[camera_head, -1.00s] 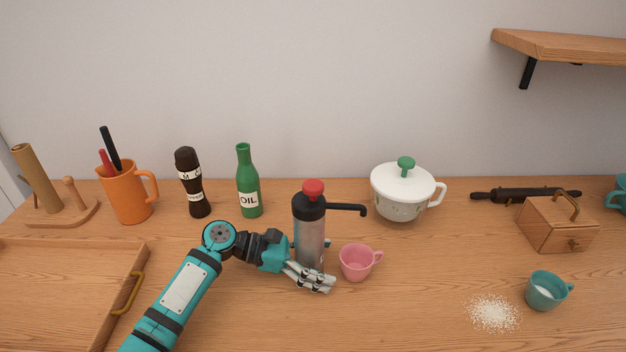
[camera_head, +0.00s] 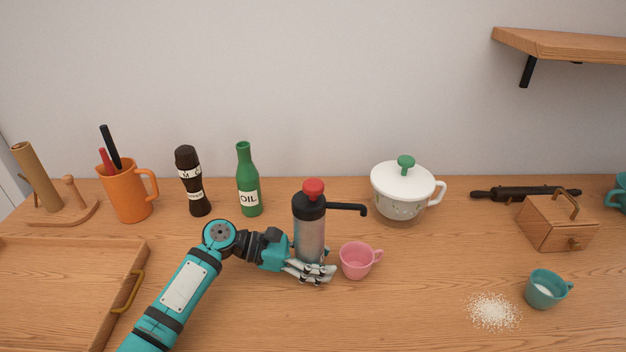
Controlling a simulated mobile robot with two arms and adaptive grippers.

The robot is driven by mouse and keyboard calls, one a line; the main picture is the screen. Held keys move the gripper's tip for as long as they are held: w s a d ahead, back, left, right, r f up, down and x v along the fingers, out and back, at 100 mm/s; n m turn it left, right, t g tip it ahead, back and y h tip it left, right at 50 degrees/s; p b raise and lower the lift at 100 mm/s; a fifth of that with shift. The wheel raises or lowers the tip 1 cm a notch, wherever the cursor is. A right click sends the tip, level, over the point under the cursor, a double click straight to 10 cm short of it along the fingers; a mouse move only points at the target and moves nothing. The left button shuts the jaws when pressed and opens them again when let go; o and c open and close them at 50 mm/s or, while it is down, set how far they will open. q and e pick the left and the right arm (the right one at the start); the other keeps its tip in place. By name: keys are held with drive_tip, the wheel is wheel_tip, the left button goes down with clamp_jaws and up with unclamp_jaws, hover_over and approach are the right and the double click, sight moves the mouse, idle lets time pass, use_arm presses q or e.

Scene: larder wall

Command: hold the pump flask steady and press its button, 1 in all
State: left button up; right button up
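The pump flask (camera_head: 310,238) stands upright on the counter, with a grey body, black top and spout pointing right. Its red button (camera_head: 313,188) sits on top and nothing touches it. My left gripper (camera_head: 312,268) reaches in from the left at the flask's lower body. Its near fingers lie across the front of the flask's base and look shut on it; the far finger is hidden behind the flask. A pink cup (camera_head: 356,262) stands just right of the flask, below the spout tip. My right gripper is not in view.
A green oil bottle (camera_head: 248,184), a dark mill (camera_head: 192,182) and an orange jug (camera_head: 128,192) stand behind to the left. A white lidded pot (camera_head: 402,194) is at back right. White grains (camera_head: 494,311) lie near a teal cup (camera_head: 545,289). The front middle is clear.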

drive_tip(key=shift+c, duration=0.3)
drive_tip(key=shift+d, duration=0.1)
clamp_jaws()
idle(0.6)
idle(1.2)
